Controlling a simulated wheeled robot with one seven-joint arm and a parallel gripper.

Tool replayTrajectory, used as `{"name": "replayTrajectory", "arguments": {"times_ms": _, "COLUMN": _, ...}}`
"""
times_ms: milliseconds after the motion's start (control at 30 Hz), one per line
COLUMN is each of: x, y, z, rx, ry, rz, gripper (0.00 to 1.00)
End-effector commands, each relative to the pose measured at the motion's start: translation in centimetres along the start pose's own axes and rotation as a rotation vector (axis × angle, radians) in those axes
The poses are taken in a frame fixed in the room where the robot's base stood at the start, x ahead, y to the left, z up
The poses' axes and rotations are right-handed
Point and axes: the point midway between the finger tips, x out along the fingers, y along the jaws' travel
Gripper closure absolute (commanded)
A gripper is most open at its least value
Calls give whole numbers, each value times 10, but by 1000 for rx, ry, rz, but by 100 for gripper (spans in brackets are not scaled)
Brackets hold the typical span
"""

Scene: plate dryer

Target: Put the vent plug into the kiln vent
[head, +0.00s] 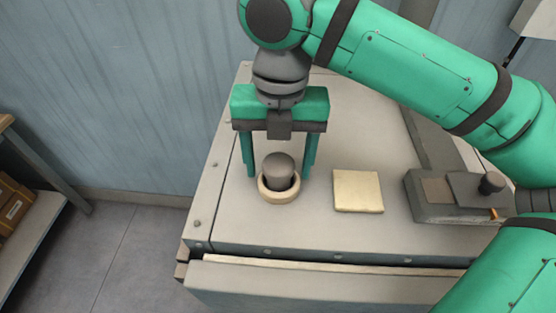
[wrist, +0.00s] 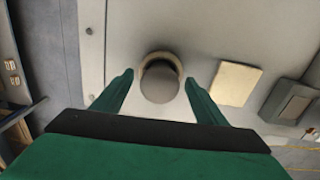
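The vent plug (head: 279,169) is a dark grey, round-topped piece. It stands in the kiln vent (head: 279,195), a cream ring on the kiln's top surface, with a dark gap showing around it. In the wrist view the plug (wrist: 160,83) covers much of the ring (wrist: 158,58). My gripper (head: 279,173) is open, with its green fingers on either side of the plug and apart from it. The fingers (wrist: 160,97) also show in the wrist view with space between each and the plug. How deep the plug sits is hidden.
A cream square tile (head: 358,191) lies right of the vent on the kiln top (head: 300,232). A grey block device with a dark knob (head: 491,183) stands farther right. A shelf with boxes (head: 15,205) is at the far left, past the kiln's edge.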

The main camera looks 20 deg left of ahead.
Motion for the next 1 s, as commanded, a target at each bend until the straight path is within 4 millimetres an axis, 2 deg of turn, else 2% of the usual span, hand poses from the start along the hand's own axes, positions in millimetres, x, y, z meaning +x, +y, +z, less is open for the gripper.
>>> {"name": "replayTrajectory", "arguments": {"times_ms": 200, "x": -1, "y": 0, "z": 0, "rx": 1, "ry": 0, "rz": 0, "gripper": 34}}
{"name": "replayTrajectory", "arguments": {"times_ms": 333, "x": -10, "y": 0, "z": 0, "rx": 1, "ry": -1, "rz": -1, "gripper": 34}}
{"name": "replayTrajectory", "arguments": {"times_ms": 733, "x": -83, "y": 1, "z": 0, "rx": 0, "ry": -2, "rz": 1, "gripper": 34}}
{"name": "replayTrajectory", "arguments": {"times_ms": 1000, "x": -106, "y": 0, "z": -1, "rx": 2, "ry": 0, "rz": -1, "gripper": 34}}
